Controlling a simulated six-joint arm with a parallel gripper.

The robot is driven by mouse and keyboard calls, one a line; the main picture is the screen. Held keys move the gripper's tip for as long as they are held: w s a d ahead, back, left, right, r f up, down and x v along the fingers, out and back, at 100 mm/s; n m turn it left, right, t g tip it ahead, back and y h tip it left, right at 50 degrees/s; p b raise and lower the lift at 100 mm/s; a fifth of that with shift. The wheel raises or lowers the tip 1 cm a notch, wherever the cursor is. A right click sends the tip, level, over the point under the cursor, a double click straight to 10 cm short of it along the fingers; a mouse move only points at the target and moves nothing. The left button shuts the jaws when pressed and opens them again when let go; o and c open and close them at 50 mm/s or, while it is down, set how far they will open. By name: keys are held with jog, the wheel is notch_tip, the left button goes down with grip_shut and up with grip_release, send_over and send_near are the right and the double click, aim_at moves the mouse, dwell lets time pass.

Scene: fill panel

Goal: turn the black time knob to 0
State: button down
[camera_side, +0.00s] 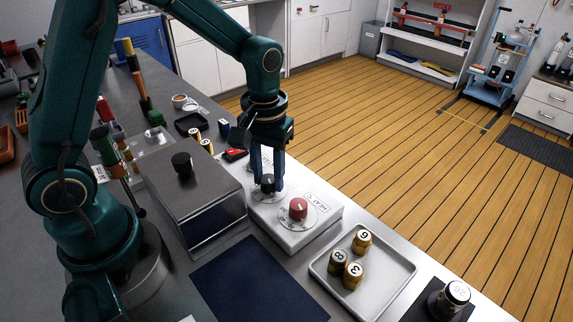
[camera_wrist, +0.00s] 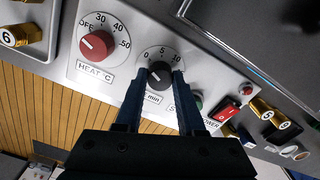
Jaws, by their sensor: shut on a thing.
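The black time knob (camera_side: 267,182) stands on the white control panel (camera_side: 290,240), beside the red heat knob (camera_side: 298,208). My gripper (camera_side: 267,180) points down at the black knob, with its blue fingers around it. In the wrist view the black knob (camera_wrist: 159,75) sits between my fingertips (camera_wrist: 160,79), one on each side, and they are closed on it. Part of its dial shows, with a 5 near the top; the fingers hide some of the dial and the "min" label lies below. I cannot read the knob's exact setting. The red knob (camera_wrist: 97,43) is clear of my fingers.
A grey box with a black knob (camera_side: 182,164) stands left of the panel. A tray (camera_side: 390,285) with numbered brass cylinders is at the right. A red power switch (camera_wrist: 226,111) and a green button (camera_wrist: 198,102) are near my fingers on the panel.

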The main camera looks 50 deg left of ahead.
aim_at(268, 179)
dwell(0.3)
jog(key=c, duration=0.5)
grip_release()
jog(key=shift+r, duration=0.1)
jog(key=shift+r, duration=2.5)
